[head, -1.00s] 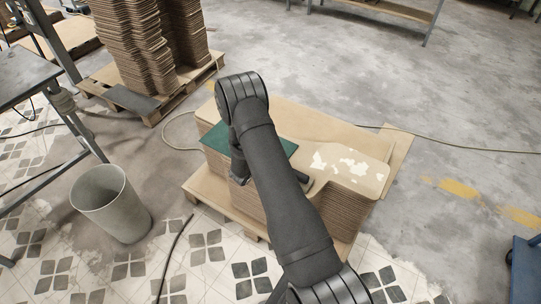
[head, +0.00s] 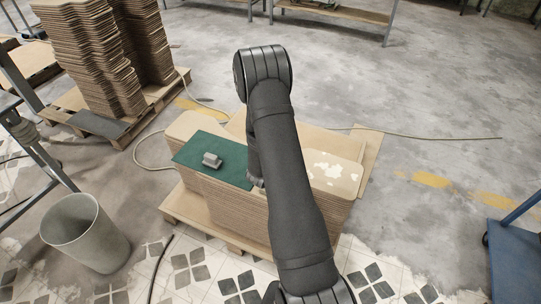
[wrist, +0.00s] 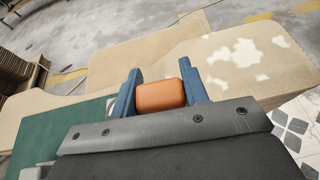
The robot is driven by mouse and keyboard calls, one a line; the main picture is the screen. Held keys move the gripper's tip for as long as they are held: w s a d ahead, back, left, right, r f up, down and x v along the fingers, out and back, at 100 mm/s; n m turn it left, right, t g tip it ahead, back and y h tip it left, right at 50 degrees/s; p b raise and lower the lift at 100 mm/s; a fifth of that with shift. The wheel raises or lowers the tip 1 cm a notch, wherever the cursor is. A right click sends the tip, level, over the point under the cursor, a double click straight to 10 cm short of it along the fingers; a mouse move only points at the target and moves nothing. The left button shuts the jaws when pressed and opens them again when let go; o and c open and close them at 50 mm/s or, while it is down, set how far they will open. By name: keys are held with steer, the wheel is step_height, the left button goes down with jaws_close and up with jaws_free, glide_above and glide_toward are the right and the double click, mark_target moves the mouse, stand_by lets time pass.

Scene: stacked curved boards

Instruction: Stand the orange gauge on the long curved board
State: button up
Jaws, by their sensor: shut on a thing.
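My gripper (wrist: 160,85) is shut on the orange gauge (wrist: 161,96), a small rounded block between its two blue fingers in the wrist view. In the head view my arm hides the gauge and most of the gripper. The long curved board (head: 338,172) is the tan top of a stack, with white worn patches toward its right end; it also fills much of the wrist view (wrist: 285,75). The gripper is over the middle of the stack, just right of the green mat. I cannot tell whether the gauge touches the board.
The green mat (head: 190,158) covers the left part of the stack, with a grey block (head: 212,160) on it. The stack stands on a pallet (head: 180,206). A grey bin (head: 85,235) stands at left, and a taller board stack (head: 95,60) stands behind left.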

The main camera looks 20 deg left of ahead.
steer(key=w+d+f+m+h, duration=0.1)
steer(key=w+d, duration=0.5)
steer(key=d, duration=0.3)
steer(key=w+d+f+m+h, duration=0.1)
steer(key=w+d, duration=0.6)
steer(key=d, duration=0.2)
steer(key=shift+w+f+h, duration=0.15)
steer(key=shift+f+h, duration=0.25)
steer(key=shift+f, duration=3.5)
steer(key=shift+f, duration=0.5)
steer(key=o, duration=1.2)
steer(key=shift+a, duration=0.1)
